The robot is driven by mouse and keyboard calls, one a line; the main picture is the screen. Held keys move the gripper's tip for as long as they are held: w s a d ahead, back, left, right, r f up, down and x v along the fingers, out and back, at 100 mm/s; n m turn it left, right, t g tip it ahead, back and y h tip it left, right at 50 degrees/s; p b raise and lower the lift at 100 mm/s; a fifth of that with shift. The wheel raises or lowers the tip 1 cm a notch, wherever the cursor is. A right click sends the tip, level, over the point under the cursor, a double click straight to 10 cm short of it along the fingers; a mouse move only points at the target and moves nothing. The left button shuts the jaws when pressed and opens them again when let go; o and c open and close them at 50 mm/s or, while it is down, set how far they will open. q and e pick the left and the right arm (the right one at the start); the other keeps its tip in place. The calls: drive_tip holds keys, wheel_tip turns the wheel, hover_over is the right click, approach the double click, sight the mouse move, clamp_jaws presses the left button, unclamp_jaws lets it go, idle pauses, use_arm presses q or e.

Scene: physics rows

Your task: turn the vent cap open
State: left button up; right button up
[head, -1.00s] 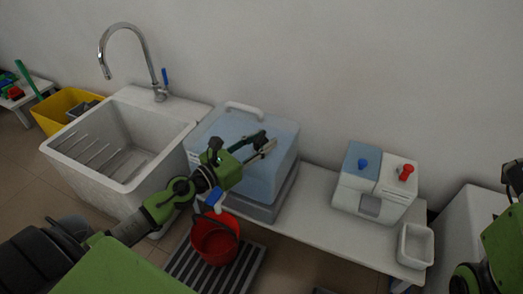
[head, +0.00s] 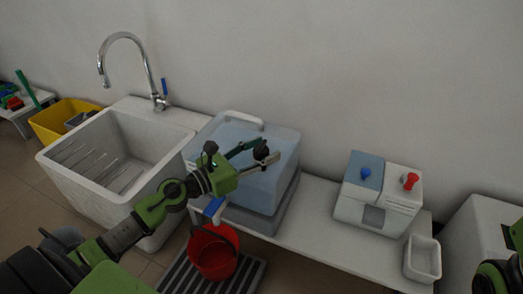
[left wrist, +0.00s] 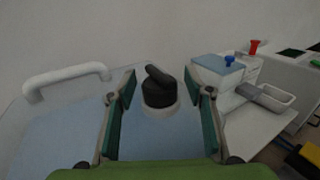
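The vent cap (left wrist: 158,90) is a black knob with a raised bar on a pale round collar, on top of a translucent blue water container (left wrist: 60,130). In the head view the cap (head: 261,151) is partly hidden by my left gripper (head: 269,151), which reaches over the container (head: 280,185) from the front left. In the left wrist view my left gripper (left wrist: 163,88) is open, one finger on each side of the cap, with visible gaps and nothing held. Only part of my right arm shows at the right edge; its fingers do not show.
The container has a white handle (head: 240,117) and a blue tap (head: 213,206) above a red bucket (head: 212,260). A sink (head: 60,172) with a faucet (head: 147,70) stands left. A dispenser (head: 385,215) and small white tray (head: 423,275) stand right on the bench (head: 310,225).

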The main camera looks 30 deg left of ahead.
use_arm(q)
drive_tip(key=shift+a, duration=0.1)
drive_tip(key=v, duration=1.2)
drive_tip(key=shift+r, duration=0.1)
idle(0.4)
